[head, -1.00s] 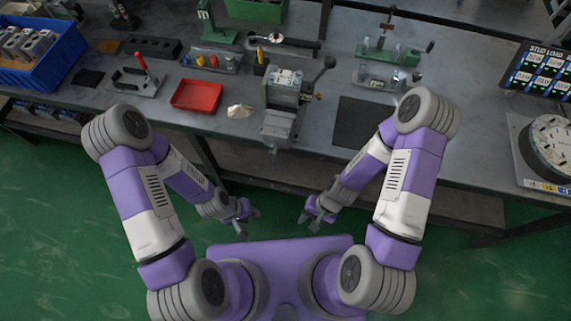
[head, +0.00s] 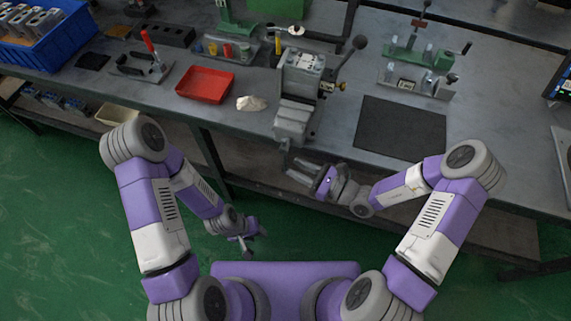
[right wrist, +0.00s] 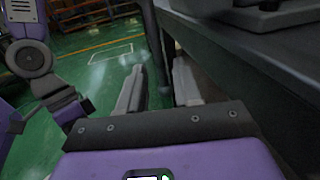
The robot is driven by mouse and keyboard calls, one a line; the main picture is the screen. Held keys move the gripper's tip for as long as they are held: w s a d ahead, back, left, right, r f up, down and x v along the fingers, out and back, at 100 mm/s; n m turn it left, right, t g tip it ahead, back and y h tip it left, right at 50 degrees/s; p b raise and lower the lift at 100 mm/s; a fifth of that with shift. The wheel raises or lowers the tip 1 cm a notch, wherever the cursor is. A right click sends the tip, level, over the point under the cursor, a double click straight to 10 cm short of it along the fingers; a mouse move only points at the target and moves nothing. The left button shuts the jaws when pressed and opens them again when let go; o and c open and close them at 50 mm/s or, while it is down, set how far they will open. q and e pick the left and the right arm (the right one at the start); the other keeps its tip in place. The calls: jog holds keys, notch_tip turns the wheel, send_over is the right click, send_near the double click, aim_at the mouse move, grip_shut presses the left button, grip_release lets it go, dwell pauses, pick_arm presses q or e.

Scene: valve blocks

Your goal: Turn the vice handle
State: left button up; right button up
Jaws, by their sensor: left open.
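The grey vice (head: 293,120) is mounted at the front edge of the bench in the head view, with a block clamped in its top. Its handle (head: 285,156) is a small grey bar hanging at the vice's front, below the bench top. My right gripper (head: 291,171) is open and empty, its fingers pointing left, just below and right of the handle. In the right wrist view its two fingers (right wrist: 157,88) are apart; I cannot make out the handle there. My left gripper (head: 252,243) is open and empty, low over the green floor, away from the vice.
A lever with a dark knob (head: 360,42) sticks up right of the vice. A red tray (head: 205,85), a pale cloth (head: 251,103) and a dark mat (head: 400,128) lie on the bench.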

aim_at(285, 169)
jog(key=shift+b+x, duration=0.5)
jog(key=shift+x, duration=1.9)
grip_shut()
